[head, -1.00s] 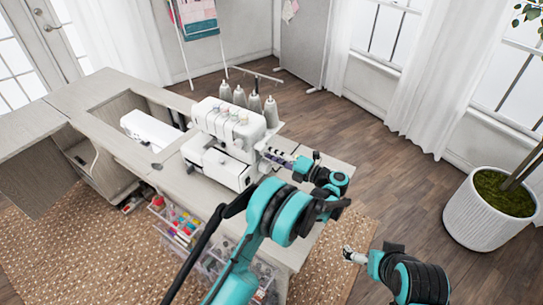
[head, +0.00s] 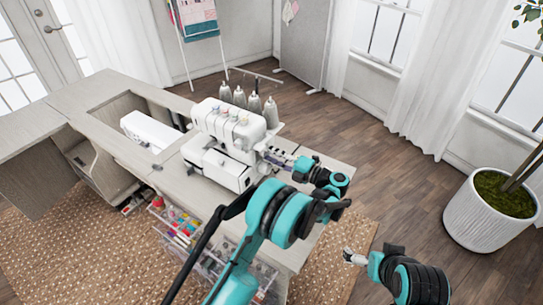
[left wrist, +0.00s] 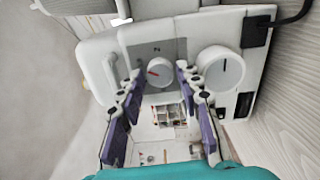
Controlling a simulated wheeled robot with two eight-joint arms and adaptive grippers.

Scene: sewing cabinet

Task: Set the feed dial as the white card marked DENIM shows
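The white sewing machine (head: 222,162) stands on the cabinet top. In the left wrist view, its side panel carries a small white dial (left wrist: 158,72) with a red pointer, aimed left, and an N above it. A larger white dial (left wrist: 221,70) with a dark line pointing up is to its right. I cannot read which is the feed dial. My left gripper (head: 279,159) is at the machine's right side. In the wrist view its purple fingers (left wrist: 158,78) are open, one either side of the small dial; contact is unclear. My right gripper (head: 352,256) hangs apart, low right. No DENIM card is legible.
Thread cones (head: 255,101) stand behind the machine. A black cable (left wrist: 292,18) leaves the machine's side near the larger dial. A potted plant (head: 485,218) stands far right on open floor.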

